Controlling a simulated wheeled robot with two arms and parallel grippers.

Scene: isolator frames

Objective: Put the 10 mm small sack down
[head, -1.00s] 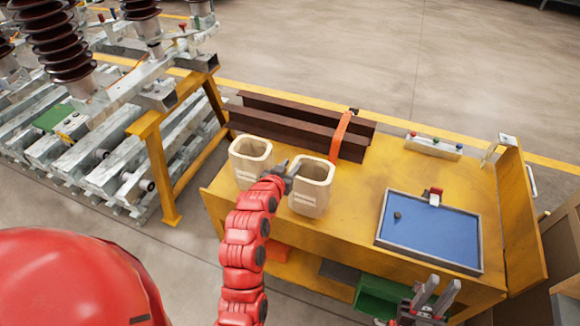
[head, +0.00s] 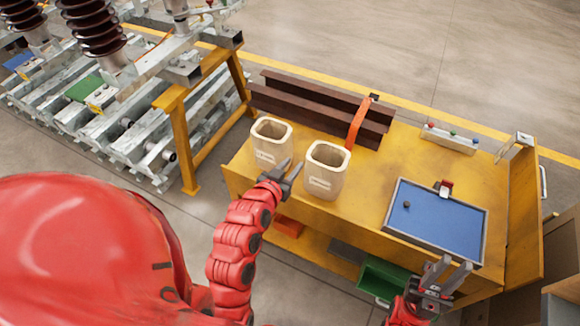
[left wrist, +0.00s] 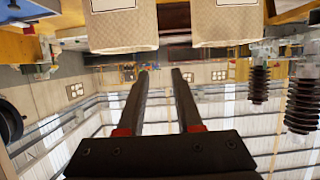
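Two cream, open-topped small sacks stand upright on the yellow bench, a left one (head: 268,146) and a right one (head: 325,174). Each has a printed label too small to read, so I cannot tell which is the 10 mm one. My left gripper (head: 292,168) is just in front of the gap between them, fingers apart and empty. In the left wrist view the open fingers (left wrist: 160,100) have nothing between them, and both sacks (left wrist: 125,35) (left wrist: 225,25) show upside down beyond the tips. My right gripper (head: 448,272) is open and empty by the bench's front edge.
Dark brown steel beams (head: 325,110) with an orange strap (head: 358,122) lie behind the sacks. A blue-floored tray (head: 440,222) holds a small dark item (head: 406,204). A green bin (head: 382,281) sits below. Bare yellow bench top (head: 375,175) separates the right sack and tray.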

